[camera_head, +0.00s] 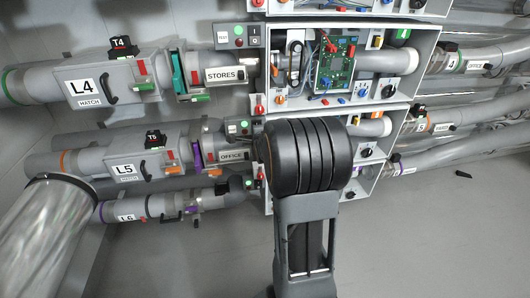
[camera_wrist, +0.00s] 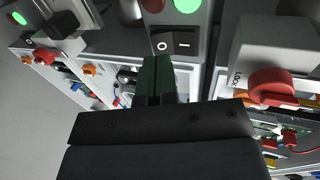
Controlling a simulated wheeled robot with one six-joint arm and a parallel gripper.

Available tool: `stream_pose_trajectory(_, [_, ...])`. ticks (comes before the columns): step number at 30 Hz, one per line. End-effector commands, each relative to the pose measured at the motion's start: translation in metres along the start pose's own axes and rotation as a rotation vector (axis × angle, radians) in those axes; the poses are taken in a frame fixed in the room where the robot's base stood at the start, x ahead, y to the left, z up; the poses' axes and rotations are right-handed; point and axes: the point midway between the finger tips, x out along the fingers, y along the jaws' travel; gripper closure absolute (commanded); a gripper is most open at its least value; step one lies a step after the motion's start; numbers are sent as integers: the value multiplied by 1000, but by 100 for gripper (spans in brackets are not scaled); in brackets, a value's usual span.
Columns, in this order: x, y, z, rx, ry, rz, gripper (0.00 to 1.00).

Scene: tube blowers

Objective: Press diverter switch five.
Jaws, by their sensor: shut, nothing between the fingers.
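In the wrist view my gripper (camera_wrist: 157,72) is shut and empty. Its fingertips are at the lower edge of a black rocker switch (camera_wrist: 176,43) marked O and I. I cannot tell whether they touch it. A red lamp (camera_wrist: 152,5) and a lit green lamp (camera_wrist: 187,5) sit above the rocker. No line number shows there. In the head view line L5 has its label (camera_head: 125,168) on a grey hatch and a small switch box (camera_head: 237,128) above the OFFICE plate. My arm hides my gripper in that view.
Line L4 (camera_head: 83,87) runs above and line L6 (camera_head: 127,217) below. Open white cabinets (camera_head: 428,48) with wiring and knobs stand behind my arm. In the wrist view a grey box with a red knob (camera_wrist: 270,86) is close on the right.

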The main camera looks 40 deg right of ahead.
Motion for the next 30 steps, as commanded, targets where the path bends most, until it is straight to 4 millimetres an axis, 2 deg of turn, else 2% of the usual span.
stream_pose_trajectory(3, [-24, 9, 2, 0, -2, 5, 100])
stream_pose_trajectory(9, [-60, 24, -2, 2, 5, 7, 100])
stream_pose_trajectory(15, [-84, 34, -3, 3, 6, 9, 100])
stream_pose_trajectory(21, [-95, 39, -2, 2, 5, 10, 100])
stream_pose_trajectory(30, [-96, 40, -2, 2, 3, 10, 100])
